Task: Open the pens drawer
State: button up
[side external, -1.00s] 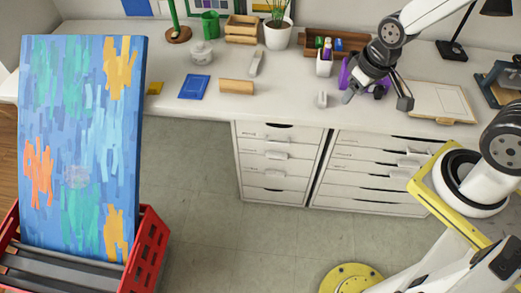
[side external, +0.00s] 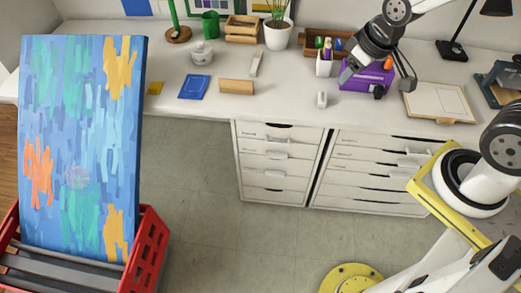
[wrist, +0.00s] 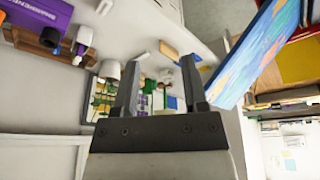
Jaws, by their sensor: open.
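Two white drawer cabinets stand under the desk: a left cabinet (side external: 276,163) and a right cabinet (side external: 370,175), each with several shut drawers. The small drawer labels are too small to read, so I cannot tell which is the pens drawer. Pale handles, such as this left cabinet handle (side external: 277,141), stick out from several fronts. My gripper (side external: 346,77) is above the desk top, near the purple sharpener and apart from the drawers. In the wrist view my gripper (wrist: 158,65) has its fingers apart with nothing between them. No drawers can be made out there.
The purple sharpener (side external: 366,76) is beside my gripper, with a white pen cup (side external: 324,64) to its left. A small white object (side external: 322,99) lies near the desk's front edge. The floor (side external: 215,220) before the cabinets is clear.

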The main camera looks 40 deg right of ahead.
jog(key=w+f+n+t, duration=0.2)
jog(key=w+n+t, duration=0.55)
jog(key=w, duration=0.25)
jog(key=n+t, duration=0.7)
jog(key=n, duration=0.2)
send_near(279, 145)
jog(key=w, duration=0.3)
jog(key=shift+r, duration=0.1)
jog(key=shift+w, duration=0.1)
jog(key=shift+w, duration=3.75)
grip_shut()
